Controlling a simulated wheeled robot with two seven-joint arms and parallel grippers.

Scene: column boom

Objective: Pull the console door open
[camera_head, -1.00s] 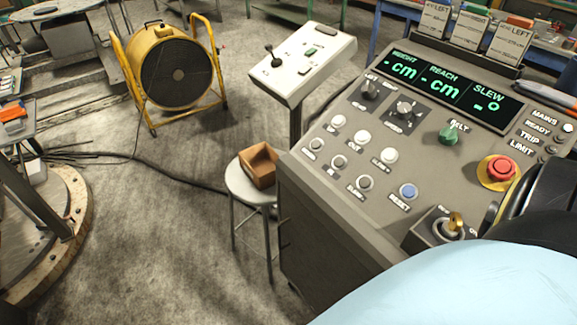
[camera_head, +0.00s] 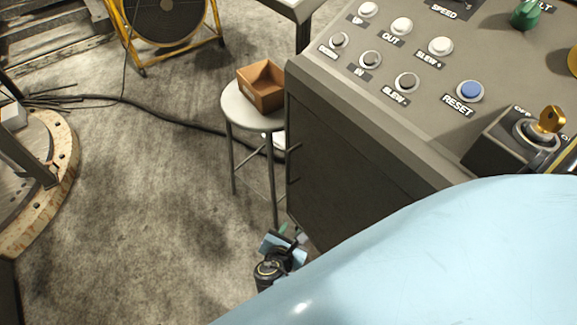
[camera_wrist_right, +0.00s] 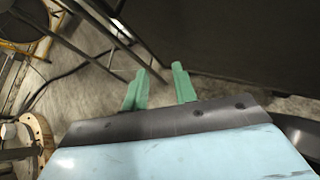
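The console (camera_head: 390,140) stands on the right in the head view. Its dark side panel (camera_head: 335,160), which looks like the door, appears closed. A small dark handle (camera_head: 294,148) sticks out near the panel's left edge. My right gripper (camera_head: 287,238) is low beside the panel's bottom left corner, below the handle and apart from it. The dark panel (camera_wrist_right: 240,35) is ahead and to the right there. My left gripper is not in view.
A round grey stool (camera_head: 240,108) holding an open brown box (camera_head: 262,85) stands close left of the console. A black cable (camera_head: 170,115) runs across the floor. A yellow-framed fan (camera_head: 165,25) stands behind. The floor (camera_head: 130,210) at left is clear.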

